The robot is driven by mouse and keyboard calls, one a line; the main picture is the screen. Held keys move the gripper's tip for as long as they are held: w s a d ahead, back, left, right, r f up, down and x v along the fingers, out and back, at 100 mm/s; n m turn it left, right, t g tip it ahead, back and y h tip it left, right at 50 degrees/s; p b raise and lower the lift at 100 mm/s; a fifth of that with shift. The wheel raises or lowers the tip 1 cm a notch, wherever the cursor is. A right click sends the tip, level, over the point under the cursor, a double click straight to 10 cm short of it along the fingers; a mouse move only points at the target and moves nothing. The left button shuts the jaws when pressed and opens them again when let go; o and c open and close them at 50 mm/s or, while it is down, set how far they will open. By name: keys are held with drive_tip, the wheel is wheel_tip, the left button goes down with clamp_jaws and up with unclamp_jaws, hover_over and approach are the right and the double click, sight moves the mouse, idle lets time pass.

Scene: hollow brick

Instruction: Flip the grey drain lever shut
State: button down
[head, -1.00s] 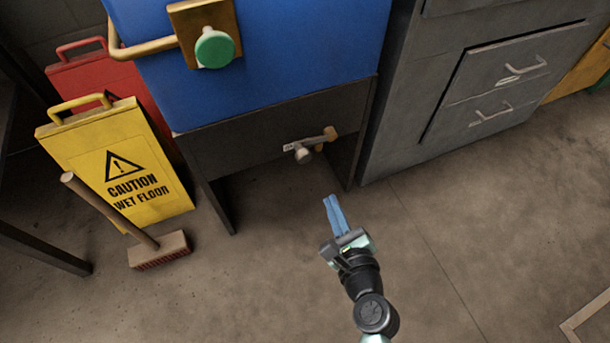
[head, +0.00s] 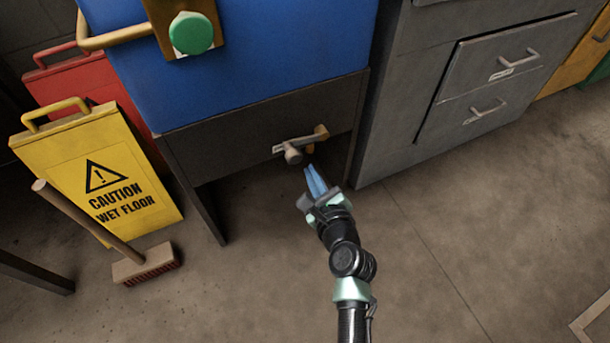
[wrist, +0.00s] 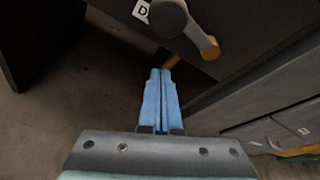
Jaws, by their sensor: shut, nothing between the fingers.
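The grey drain lever (head: 295,150) sits on the dark front panel under the blue cabinet. It has a round grey knob at its left end and a tan pivot end (head: 321,132) at its right, and lies slightly slanted. In the wrist view the grey knob (wrist: 168,18) is large at the top, with the tan end (wrist: 210,49) to its right. My gripper (head: 311,168) is shut and empty, its blue fingers pointing up at the lever from just below. In the wrist view the fingertips (wrist: 160,72) are below the knob and appear apart from it.
A blue cabinet (head: 260,70) with a green knob (head: 191,33) stands above the panel. Grey drawers (head: 495,80) are close on the right. A yellow wet-floor sign (head: 110,180) and a broom (head: 145,263) stand at left. The floor around my arm is clear.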

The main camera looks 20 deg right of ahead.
sight(296, 143)
drive_tip(key=shift+s+a+r, duration=0.1)
drive_tip(key=shift+a+r, duration=0.4)
drive_tip(key=shift+r, duration=0.4)
drive_tip(key=shift+s+a+r, duration=0.1)
drive_tip(key=shift+a+r, duration=0.4)
drive_tip(key=shift+r, duration=0.4)
drive_tip(key=shift+r+p, duration=0.15)
drive_tip(key=shift+p, duration=0.3)
drive_tip(key=shift+r+p, duration=0.15)
drive_tip(key=shift+p, duration=0.35)
drive_tip(key=shift+r+m+p, duration=0.25)
drive_tip(key=shift+m+p, duration=0.25)
drive_tip(key=shift+p, duration=0.15)
drive_tip(key=d+r+m+y+p, duration=0.5)
drive_tip(key=m+p, duration=0.6)
drive_tip(key=p, duration=0.4)
drive_tip(key=shift+w+d+r+t+y, duration=0.15)
drive_tip(key=shift+d+r+t+y, duration=0.2)
drive_tip(key=shift+r+y, duration=0.55)
drive_tip(key=shift+f, duration=0.1)
